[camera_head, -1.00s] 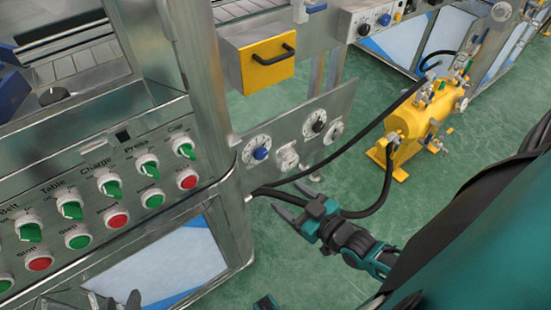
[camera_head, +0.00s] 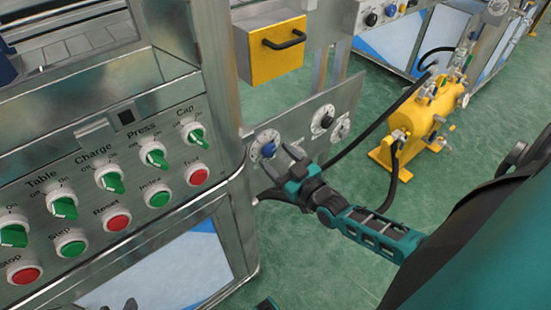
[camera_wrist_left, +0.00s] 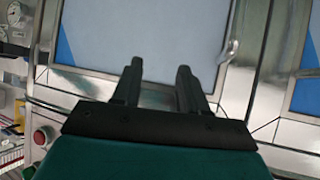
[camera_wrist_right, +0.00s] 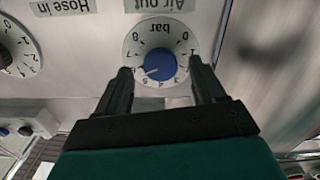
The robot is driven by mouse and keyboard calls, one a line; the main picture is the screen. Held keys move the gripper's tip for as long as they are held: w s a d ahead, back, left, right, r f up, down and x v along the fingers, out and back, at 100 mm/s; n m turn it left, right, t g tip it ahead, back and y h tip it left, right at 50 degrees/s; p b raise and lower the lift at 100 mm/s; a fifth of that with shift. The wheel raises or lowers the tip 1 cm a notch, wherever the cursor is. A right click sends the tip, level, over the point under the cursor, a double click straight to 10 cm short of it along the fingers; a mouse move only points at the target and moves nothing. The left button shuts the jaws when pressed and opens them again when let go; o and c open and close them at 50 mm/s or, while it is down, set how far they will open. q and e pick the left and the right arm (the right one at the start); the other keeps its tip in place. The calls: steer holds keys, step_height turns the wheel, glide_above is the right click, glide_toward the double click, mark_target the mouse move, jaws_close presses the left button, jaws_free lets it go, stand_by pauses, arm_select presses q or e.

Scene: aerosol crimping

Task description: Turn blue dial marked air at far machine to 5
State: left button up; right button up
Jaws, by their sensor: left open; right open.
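The blue dial (camera_head: 268,150) is on a metal panel below the yellow drawer. In the right wrist view the blue knob (camera_wrist_right: 160,66) sits on a round white scale marked "bar", under an upside-down "Air out" label (camera_wrist_right: 160,4). A pale mark shows on the knob's lower left, but I cannot tell its exact reading. My right gripper (camera_head: 283,160) is open at the dial. In its wrist view the fingertips lie on either side of the knob; contact is unclear. My left gripper (camera_wrist_left: 159,67) is open and empty before a blue-and-metal panel.
A black dial (camera_head: 322,121) sits right of the blue one. Green switches and red buttons fill the near control panel (camera_head: 130,228). A yellow tank (camera_head: 425,115) with black hoses stands on the green floor. Another machine with knobs (camera_head: 371,19) is at upper right.

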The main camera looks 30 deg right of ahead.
steer(key=shift+w+a, duration=0.1)
steer(key=shift+w, duration=0.65)
steer(key=shift+c, duration=0.4)
steer(key=c, duration=1)
steer(key=n+p, duration=0.1)
steer(key=n, duration=0.1)
steer(key=shift+r+n+p, duration=0.1)
steer(key=shift+n+p, duration=0.2)
steer(key=shift+n, duration=0.1)
steer(key=n+p, duration=0.1)
steer(key=n, duration=0.2)
steer(key=shift+n, duration=0.4)
